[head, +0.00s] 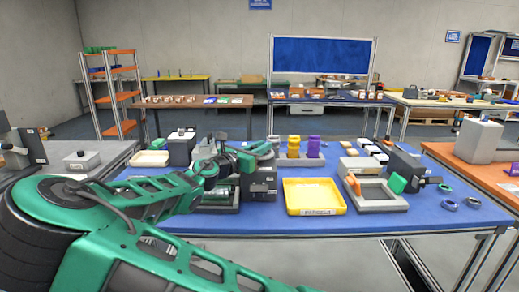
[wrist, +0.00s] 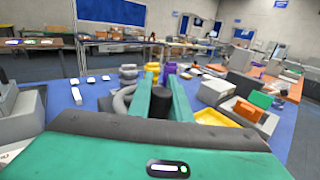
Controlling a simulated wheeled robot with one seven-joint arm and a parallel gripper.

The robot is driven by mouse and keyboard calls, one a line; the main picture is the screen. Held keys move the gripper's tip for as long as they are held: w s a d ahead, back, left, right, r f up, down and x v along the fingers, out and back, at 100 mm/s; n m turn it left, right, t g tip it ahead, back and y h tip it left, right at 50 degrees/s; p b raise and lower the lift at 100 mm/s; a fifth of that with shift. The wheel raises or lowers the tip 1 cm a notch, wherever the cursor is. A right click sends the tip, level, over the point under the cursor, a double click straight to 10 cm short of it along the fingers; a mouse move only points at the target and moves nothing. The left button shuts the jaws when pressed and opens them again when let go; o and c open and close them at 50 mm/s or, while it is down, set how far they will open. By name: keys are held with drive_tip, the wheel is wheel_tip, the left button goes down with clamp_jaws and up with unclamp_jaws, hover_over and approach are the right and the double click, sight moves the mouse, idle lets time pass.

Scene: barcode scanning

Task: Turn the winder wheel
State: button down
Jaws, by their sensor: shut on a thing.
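The winder wheel shows as a thick grey rim (wrist: 121,103) beside my gripper (wrist: 161,88) in the wrist view. My gripper's two green fingers are closed around a dark, round-topped knob (wrist: 160,103) that appears to belong to the wheel. In the head view my gripper (head: 260,150) is above a dark grey box-shaped unit (head: 262,184) on the blue table (head: 250,222). My arm and wrist hide most of the wheel there. How far the wheel is turned cannot be told.
A yellow tray (head: 315,197) stands just right of the unit. Yellow and purple spools (head: 313,148) stand behind. A grey frame tray (head: 380,203) with a dark device (head: 404,170) is at the right. The table's front edge is clear.

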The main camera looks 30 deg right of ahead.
drive_tip(key=m+g, duration=0.2)
drive_tip(key=g, duration=0.1)
drive_tip(key=m+g, duration=0.2)
drive_tip(key=g, duration=0.2)
drive_tip(key=a+m+g, duration=0.1)
drive_tip(key=m+g, duration=0.2)
drive_tip(key=shift+w+g, duration=0.35)
drive_tip(key=shift+g, duration=0.05)
drive_tip(key=m+g+y, duration=0.1)
drive_tip(key=m+g, duration=0.1)
drive_tip(key=g, duration=0.1)
drive_tip(key=m+g+y, duration=0.1)
drive_tip(key=m+g, duration=0.1)
drive_tip(key=g, duration=0.1)
drive_tip(key=shift+w+y, duration=0.15)
drive_tip(key=shift+y, duration=0.25)
drive_tip(key=shift+w+a+m+g+y, duration=0.1)
drive_tip(key=shift+m+g+y, duration=0.85)
drive_tip(key=shift+y, duration=0.15)
drive_tip(key=shift+w+a+m+g+y, duration=0.1)
drive_tip(key=shift+m+g+y, duration=0.85)
drive_tip(key=shift+y, duration=0.15)
drive_tip(key=c, duration=1.6)
unclamp_jaws()
